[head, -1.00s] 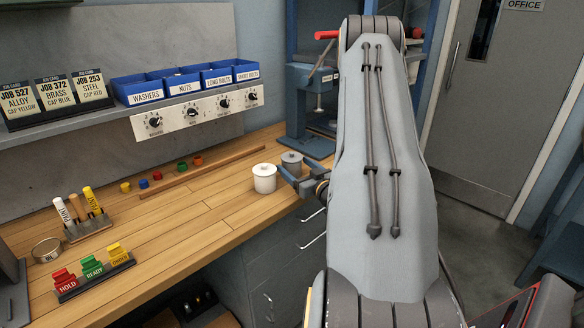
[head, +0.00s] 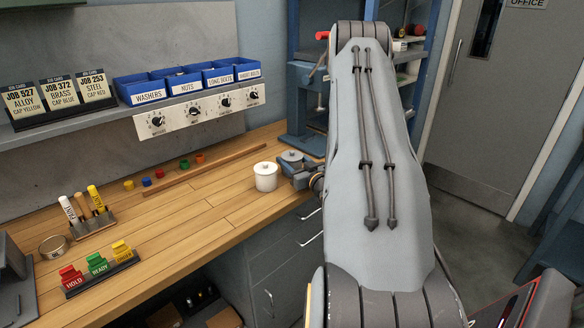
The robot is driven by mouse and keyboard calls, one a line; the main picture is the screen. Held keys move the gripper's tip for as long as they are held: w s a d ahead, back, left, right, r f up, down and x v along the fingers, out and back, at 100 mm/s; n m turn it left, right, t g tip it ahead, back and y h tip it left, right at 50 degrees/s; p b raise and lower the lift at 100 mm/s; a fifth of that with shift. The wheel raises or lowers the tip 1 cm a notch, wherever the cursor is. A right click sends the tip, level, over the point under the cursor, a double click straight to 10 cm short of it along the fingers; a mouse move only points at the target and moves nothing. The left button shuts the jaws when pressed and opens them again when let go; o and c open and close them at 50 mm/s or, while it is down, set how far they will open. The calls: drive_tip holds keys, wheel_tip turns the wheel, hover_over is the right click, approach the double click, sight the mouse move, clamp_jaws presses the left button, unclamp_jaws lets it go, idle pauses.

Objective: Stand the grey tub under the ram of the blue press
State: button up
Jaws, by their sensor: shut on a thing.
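The grey tub (head: 291,156) with its knobbed lid stands near the right end of the wooden bench, just behind and right of the white tub (head: 265,179). My gripper (head: 290,164) is shut on the grey tub from the right; its jaws hide part of the tub's body. I cannot tell whether the tub's base touches the bench. The blue press (head: 298,112) stands behind, at the bench's far right end, with a red-tipped handle. My arm covers much of the press, and its ram is not clearly seen.
The white tub is very close to the grey one. A wooden strip (head: 207,170) and several small coloured caps lie on the bench to the left. Blue bins (head: 147,89) sit on a shelf above. The bench front middle (head: 200,220) is clear.

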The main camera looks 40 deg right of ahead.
drive_tip(key=shift+r+b, duration=1.3)
drive_tip(key=shift+r, duration=3.7)
